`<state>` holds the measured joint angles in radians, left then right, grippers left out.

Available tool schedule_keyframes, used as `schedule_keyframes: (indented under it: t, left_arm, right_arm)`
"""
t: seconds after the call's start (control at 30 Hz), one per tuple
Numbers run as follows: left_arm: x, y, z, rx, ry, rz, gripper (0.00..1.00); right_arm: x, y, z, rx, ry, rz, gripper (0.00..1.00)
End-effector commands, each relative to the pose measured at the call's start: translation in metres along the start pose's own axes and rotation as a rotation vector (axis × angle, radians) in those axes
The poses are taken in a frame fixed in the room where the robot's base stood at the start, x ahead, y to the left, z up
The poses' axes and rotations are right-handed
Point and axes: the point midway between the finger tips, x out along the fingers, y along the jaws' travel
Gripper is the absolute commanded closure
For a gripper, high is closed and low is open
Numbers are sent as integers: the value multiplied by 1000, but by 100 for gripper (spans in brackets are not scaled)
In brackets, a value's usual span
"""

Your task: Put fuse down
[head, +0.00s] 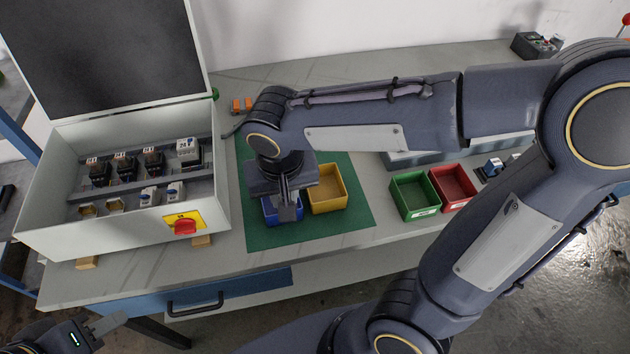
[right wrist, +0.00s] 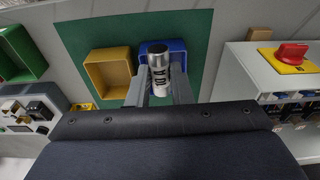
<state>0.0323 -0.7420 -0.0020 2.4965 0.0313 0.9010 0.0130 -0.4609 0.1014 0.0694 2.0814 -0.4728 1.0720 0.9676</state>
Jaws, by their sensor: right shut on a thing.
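My right gripper (head: 287,207) points down over the blue bin (head: 271,216) on the green mat. In the right wrist view, its fingers (right wrist: 159,80) are shut on a silver cylindrical fuse (right wrist: 158,68) with dark print. The fuse is in front of the blue bin (right wrist: 178,48) in that view; its exact height above the bin cannot be told. In the head view the fuse is hidden by the gripper. My left gripper (head: 106,324) is at the lower left, off the table; its finger gap is unclear.
A yellow bin (head: 327,188) stands beside the blue one on the green mat (head: 345,222). A grey electrical box (head: 120,225) with a red switch (head: 185,227) is at the left. Green (head: 414,196) and red (head: 453,187) bins stand to the right.

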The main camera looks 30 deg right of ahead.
Motion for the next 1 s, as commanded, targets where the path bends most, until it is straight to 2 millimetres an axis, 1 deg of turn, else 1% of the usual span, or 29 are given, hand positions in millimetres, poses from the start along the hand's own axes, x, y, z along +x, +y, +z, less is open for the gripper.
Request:
schedule_keyframes:
  t: [0.03, 0.1, 0.17, 0.27, 0.47, 0.5, 0.6, 0.7, 0.93, 1.0]
  left_arm:
    - [4, -2, 2, 0, 1, 0, 64]
    - [4, -2, 2, 0, 1, 0, 64]
    - [2, -1, 1, 0, 1, 0, 64]
    - [-2, 1, -1, 0, 1, 0, 64]
    - [-7, 3, -3, 0, 1, 0, 64]
    - [-6, 3, -3, 0, 1, 0, 64]
    - [-6, 2, -3, 0, 1, 0, 64]
    - [-6, 3, -3, 0, 1, 0, 64]
    - [-6, 3, -3, 0, 1, 0, 64]
    - [-6, 2, -3, 0, 1, 0, 64]
  right_arm:
    - [0, 2, 4, 10, 1, 0, 100]
    - [-1, 8, 4, 20, -2, 3, 100]
    - [3, 16, -1, 24, -5, 6, 100]
    - [14, 33, -15, 27, -7, 6, 100]
    - [42, 71, -44, 25, -8, 7, 100]
    - [52, 76, -47, 23, -10, 7, 100]
    - [72, 87, -54, 22, -9, 6, 100]
    - [87, 96, -59, 20, -8, 6, 100]
    - [103, 105, -66, 19, -6, 4, 100]
    - [114, 108, -67, 17, -8, 5, 100]
